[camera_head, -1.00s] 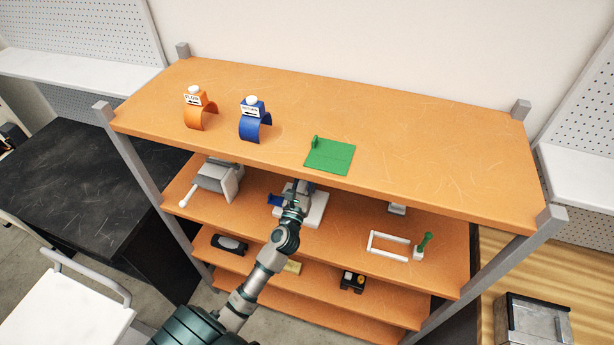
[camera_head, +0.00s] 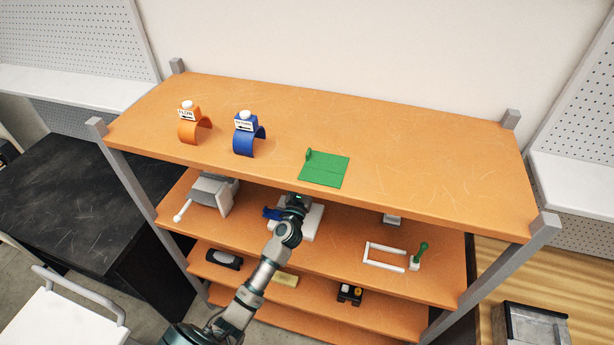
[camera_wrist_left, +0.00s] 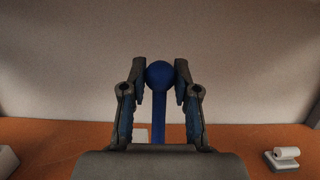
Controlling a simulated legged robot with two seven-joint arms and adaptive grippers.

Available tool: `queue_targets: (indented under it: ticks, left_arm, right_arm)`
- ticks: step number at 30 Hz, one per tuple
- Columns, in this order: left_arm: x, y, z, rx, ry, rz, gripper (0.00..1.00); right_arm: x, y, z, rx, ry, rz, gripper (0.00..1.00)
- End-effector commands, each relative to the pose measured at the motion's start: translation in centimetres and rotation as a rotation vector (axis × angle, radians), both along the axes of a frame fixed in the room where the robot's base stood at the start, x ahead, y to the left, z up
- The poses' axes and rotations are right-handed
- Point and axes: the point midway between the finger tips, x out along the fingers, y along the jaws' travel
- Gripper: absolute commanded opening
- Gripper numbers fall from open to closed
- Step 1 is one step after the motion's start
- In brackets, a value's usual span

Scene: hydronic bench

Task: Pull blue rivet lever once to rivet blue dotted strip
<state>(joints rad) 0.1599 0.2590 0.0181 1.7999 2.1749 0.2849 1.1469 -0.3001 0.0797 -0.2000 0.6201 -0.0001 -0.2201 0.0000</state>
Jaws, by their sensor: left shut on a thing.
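The blue lever (camera_wrist_left: 160,112) has a round blue knob (camera_wrist_left: 159,74) and stands upright in the left wrist view. My left gripper (camera_wrist_left: 159,80) is shut on it, with one finger on each side of the knob. In the head view my left gripper (camera_head: 297,203) is under the front edge of the top board and hides the lever. A white base (camera_head: 312,222) shows behind the gripper on the second shelf. A blue piece (camera_head: 271,213) sticks out left of the gripper; I cannot make out dots on it. My right gripper is not in view.
The orange top board (camera_head: 420,165) overhangs close to the gripper. It carries an orange arch (camera_head: 194,130), a blue arch (camera_head: 248,140) and a green plate (camera_head: 324,169). A grey device (camera_head: 211,192) stands left on the second shelf; a white frame (camera_head: 385,257) lies right.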

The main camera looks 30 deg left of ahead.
Motion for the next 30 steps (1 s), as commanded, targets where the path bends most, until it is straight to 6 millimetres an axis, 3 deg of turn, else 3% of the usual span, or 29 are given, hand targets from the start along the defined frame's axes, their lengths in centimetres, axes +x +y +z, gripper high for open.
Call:
queue_targets:
  ticks: [23,24,26,30]
  left_arm:
    - [1.0,0.3,-0.5,-0.001,0.001,0.001,0.08]
    - [1.1,0.3,-0.5,-0.001,0.001,0.001,0.33]
    - [1.1,0.3,-0.4,0.0,0.001,0.0,0.47]
    - [1.1,0.3,-0.4,0.0,0.001,0.0,0.47]
  right_arm:
    - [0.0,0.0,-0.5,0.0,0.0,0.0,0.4]
    - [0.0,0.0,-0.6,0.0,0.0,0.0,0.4]
    - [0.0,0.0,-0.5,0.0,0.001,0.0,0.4]
    - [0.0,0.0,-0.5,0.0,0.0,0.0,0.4]
